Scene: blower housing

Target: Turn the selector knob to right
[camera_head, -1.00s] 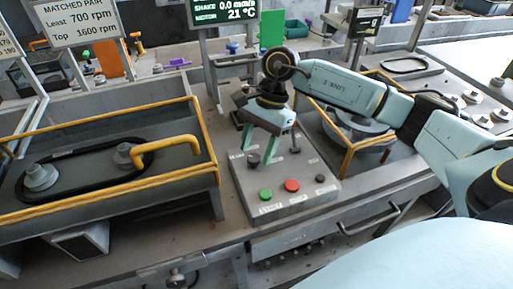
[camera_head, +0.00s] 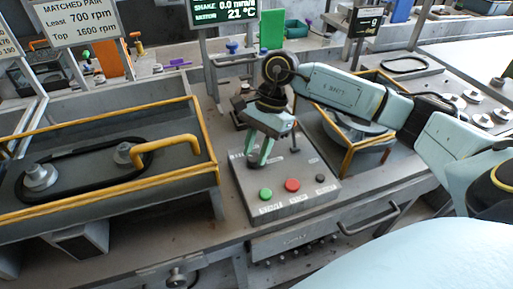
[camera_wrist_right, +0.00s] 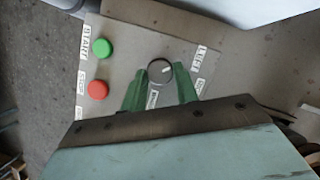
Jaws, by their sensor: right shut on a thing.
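The selector knob (camera_wrist_right: 160,70) is a round dark knob with a pale pointer mark, on the grey control panel (camera_head: 312,203). In the right wrist view it sits between the green fingertips of my right gripper (camera_wrist_right: 161,88), one finger on each side. The pointer mark runs roughly sideways in that view, toward a label that appears to read LEFT. In the head view my right gripper (camera_head: 260,158) reaches down to the panel's rear left, and its fingers hide most of the knob. My right gripper is shut on the knob. My left gripper is out of view.
A green button (camera_head: 266,194), a red button (camera_head: 292,185) and a small dark knob (camera_head: 320,178) are close in front. A short lever (camera_head: 295,142) stands behind. Yellow-railed bays flank the panel, the left one holding a belt (camera_head: 90,168).

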